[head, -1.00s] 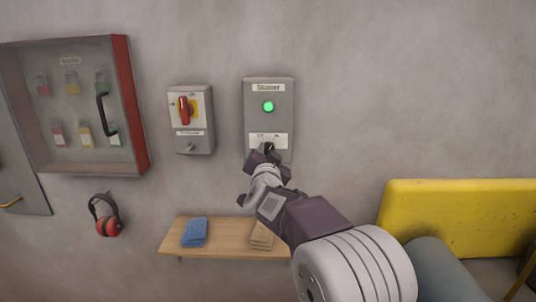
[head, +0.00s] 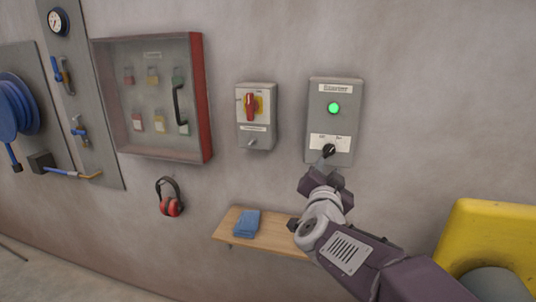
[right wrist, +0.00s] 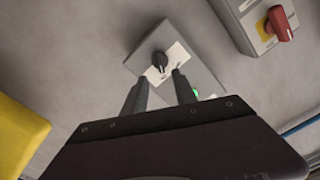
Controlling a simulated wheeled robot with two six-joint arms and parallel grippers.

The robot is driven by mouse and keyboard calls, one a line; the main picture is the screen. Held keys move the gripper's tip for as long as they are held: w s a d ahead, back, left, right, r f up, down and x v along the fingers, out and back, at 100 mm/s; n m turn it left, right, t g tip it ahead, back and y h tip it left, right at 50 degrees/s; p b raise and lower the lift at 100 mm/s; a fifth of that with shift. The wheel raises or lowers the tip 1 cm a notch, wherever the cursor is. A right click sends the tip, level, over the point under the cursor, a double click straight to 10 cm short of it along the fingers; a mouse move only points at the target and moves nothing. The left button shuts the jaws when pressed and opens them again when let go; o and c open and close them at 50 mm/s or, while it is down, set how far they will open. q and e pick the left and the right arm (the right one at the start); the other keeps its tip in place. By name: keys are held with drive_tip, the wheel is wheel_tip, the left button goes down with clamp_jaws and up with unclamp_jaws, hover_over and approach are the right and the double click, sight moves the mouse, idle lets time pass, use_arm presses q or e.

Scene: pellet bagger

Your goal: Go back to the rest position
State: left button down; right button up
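My right gripper (head: 326,180) is just below the grey starter box (head: 348,122) on the wall. The box has a lit green lamp (head: 334,108) and a black rotary knob (head: 328,150) on a white label. In the right wrist view my right gripper's two fingers (right wrist: 158,92) stand apart with nothing between them. The black knob (right wrist: 159,60) shows beyond the fingertips, clear of them. My left gripper is in neither view.
A grey switch box with a red handle (head: 250,107) is left of the starter box. A padlock cabinet (head: 207,110), red ear muffs (head: 171,207) and a wooden shelf (head: 272,245) with a blue cloth (head: 246,224) are nearby. A yellow object (head: 490,250) stands at the right.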

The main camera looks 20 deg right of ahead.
drive_tip(key=a+f+n+g+y+p, duration=0.5)
drive_tip(key=a+f+n+y+p, duration=0.4)
drive_tip(key=a+f, duration=0.6)
drive_tip(key=s+f+n+g, duration=0.2)
drive_tip(key=s+f+g, duration=0.2)
drive_tip(key=s, duration=0.5)
drive_tip(key=s+f+n+g+y+b, duration=0.1)
drive_tip(key=s+f+g, duration=0.3)
drive_tip(key=s+f, duration=0.5)
drive_tip(key=shift+a+n+g, duration=0.4)
